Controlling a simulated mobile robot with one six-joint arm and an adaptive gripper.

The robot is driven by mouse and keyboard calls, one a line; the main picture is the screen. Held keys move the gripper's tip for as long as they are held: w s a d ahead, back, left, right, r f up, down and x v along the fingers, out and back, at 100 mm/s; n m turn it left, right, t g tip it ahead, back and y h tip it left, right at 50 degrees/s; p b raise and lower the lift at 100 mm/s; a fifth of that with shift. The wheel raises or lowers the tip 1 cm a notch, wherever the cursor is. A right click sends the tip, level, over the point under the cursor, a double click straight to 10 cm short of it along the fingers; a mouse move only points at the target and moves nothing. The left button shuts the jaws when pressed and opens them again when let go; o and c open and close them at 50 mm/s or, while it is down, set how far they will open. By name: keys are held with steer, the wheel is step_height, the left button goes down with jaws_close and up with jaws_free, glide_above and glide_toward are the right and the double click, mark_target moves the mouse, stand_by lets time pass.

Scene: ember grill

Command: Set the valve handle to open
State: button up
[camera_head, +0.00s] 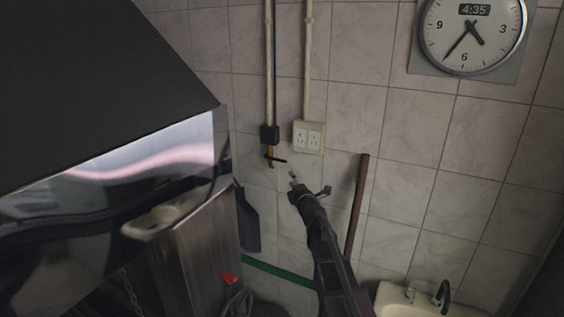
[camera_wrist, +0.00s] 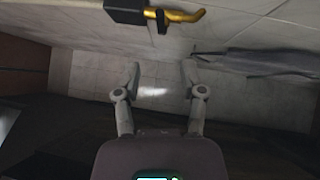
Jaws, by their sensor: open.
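A brass tap (camera_head: 270,163) hangs below a black box (camera_head: 269,135) at the end of a wall pipe. Its dark valve handle (camera_head: 277,159) lies crosswise to the pipe. In the wrist view the handle (camera_wrist: 162,20) crosses the brass tap (camera_wrist: 186,16) beside the black box (camera_wrist: 125,10), at the top edge. My gripper (camera_head: 310,188) is just right of and below the tap in the head view, apart from it. In the wrist view my gripper (camera_wrist: 160,78) has its fingers spread, with nothing between them.
A white socket (camera_head: 308,137) is on the tiled wall right of the tap. A brown pole (camera_head: 357,205) leans behind my arm. A large metal hood (camera_head: 120,150) fills the left. A sink (camera_head: 400,303) is low at right, a clock (camera_head: 472,35) above.

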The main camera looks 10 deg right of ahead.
mark_target(282, 161)
steer(key=p+x, duration=0.1)
steer(key=x, duration=1.1)
steer(key=shift+w+p, duration=0.3)
steer(key=shift+w, duration=0.05)
jaws_close()
steer(key=shift+d, duration=0.25)
steer(key=shift+a, duration=0.2)
steer(key=shift+d+f, duration=0.1)
steer(key=shift+d, duration=0.05)
